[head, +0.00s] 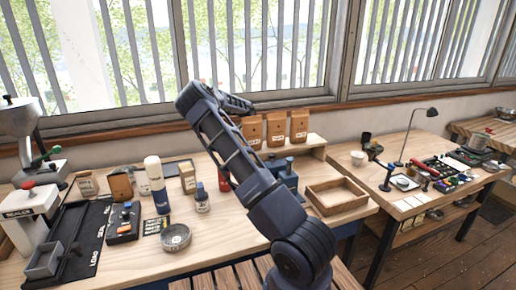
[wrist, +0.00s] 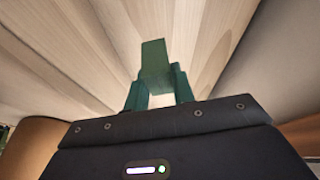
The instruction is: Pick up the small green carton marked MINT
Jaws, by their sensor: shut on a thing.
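In the wrist view, a small green carton (wrist: 154,55) stands out between the fingertips of my gripper (wrist: 157,88). The two dark green fingers are shut on its lower part, one on each side. No MINT lettering is readable on the face I see. Pale wood fills the view behind the carton; I cannot tell if the carton touches it. In the head view my arm crosses the middle of the bench, and the gripper's fingers and the carton cannot be made out behind it.
Several brown bags (head: 276,129) stand on a raised shelf behind my arm. A shallow wooden tray (head: 337,207) lies right of it. A white-topped bottle (head: 154,172), a round metal tin (head: 175,237) and a sealer (head: 32,214) stand to the left. A second table (head: 412,211) holds a lamp.

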